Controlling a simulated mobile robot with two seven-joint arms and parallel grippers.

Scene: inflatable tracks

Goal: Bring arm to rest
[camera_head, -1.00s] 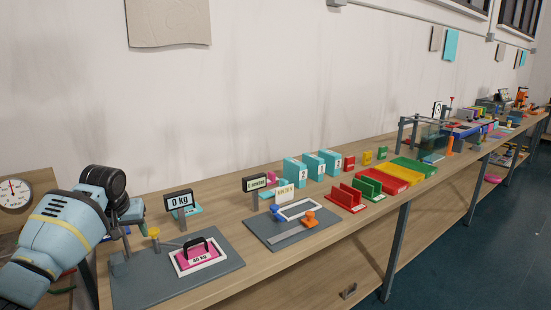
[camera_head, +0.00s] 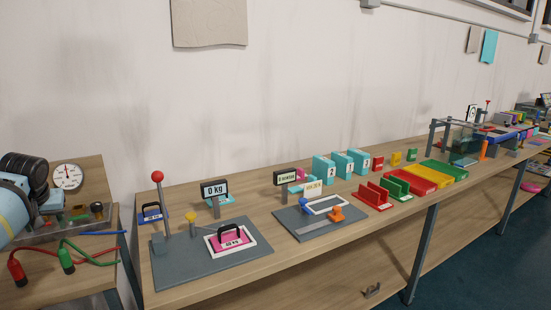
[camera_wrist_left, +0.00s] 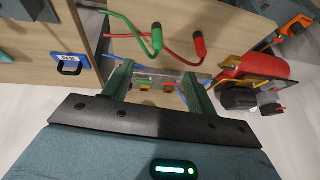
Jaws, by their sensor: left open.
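My left arm (camera_head: 8,212) shows at the left edge of the head view, beside the bench with the gauge. Its gripper is partly cut off or hidden there. In the left wrist view my left gripper (camera_wrist_left: 158,82) has its two green fingers apart, with nothing held between them. Beyond the fingers are a green cable (camera_wrist_left: 140,32) and a red cable (camera_wrist_left: 196,48). My right gripper is in neither view.
A round gauge (camera_head: 67,177) and red and green plugs (camera_head: 66,258) are on the left bench. The long bench holds a red-knobbed lever (camera_head: 159,195), a pink weight (camera_head: 229,240) and several coloured blocks. Open floor (camera_head: 480,265) lies at right.

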